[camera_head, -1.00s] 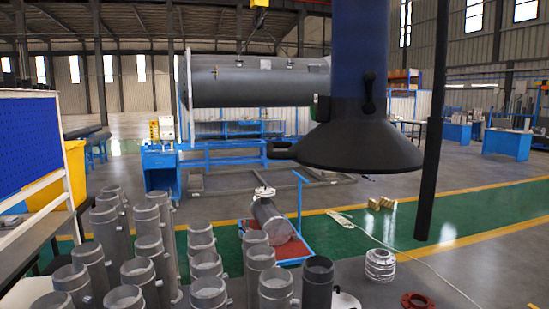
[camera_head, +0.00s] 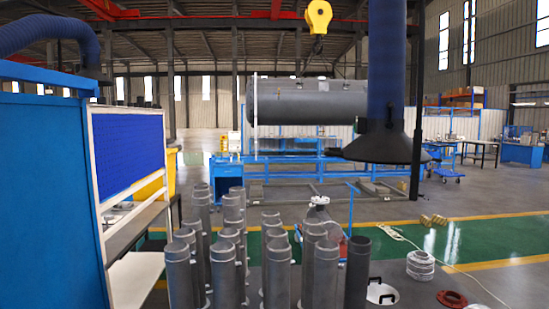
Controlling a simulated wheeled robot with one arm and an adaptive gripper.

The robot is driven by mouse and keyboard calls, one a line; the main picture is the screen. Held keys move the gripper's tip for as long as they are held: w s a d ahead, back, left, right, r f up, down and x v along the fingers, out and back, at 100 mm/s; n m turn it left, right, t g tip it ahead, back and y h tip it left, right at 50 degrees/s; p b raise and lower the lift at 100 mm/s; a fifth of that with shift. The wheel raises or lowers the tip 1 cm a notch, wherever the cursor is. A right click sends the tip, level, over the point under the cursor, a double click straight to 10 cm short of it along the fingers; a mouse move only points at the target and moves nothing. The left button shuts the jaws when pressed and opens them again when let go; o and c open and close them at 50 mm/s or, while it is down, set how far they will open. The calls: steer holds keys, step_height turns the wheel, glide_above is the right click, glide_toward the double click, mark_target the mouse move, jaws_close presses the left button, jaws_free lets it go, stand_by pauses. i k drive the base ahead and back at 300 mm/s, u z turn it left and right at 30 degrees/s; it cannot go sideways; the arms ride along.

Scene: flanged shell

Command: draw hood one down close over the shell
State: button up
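A black cone-shaped extraction hood (camera_head: 382,146) hangs at the right on a blue flexible duct (camera_head: 387,60). A handle sticks out from the left of its rim. In the picture a large grey cylindrical shell (camera_head: 312,101) with a flange (camera_head: 254,115) at its left end lies level behind a blue bench. The hood appears to the right of the shell and nearer to me; a gap below it shows the floor. Another blue duct (camera_head: 45,35) shows at the upper left; its hood is out of view. I cannot tell which hood is hood one. My gripper is not in view.
Several upright grey pipes (camera_head: 278,262) fill the near floor. A blue panel rack (camera_head: 128,150) stands at the left. A white coil (camera_head: 420,265) and a red flange (camera_head: 452,299) lie at the right. A yellow hoist hook (camera_head: 318,16) hangs above.

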mark_target(376, 143)
steer(key=u, duration=1.25)
steer(key=i, duration=2.6)
steer(key=z, duration=0.85)
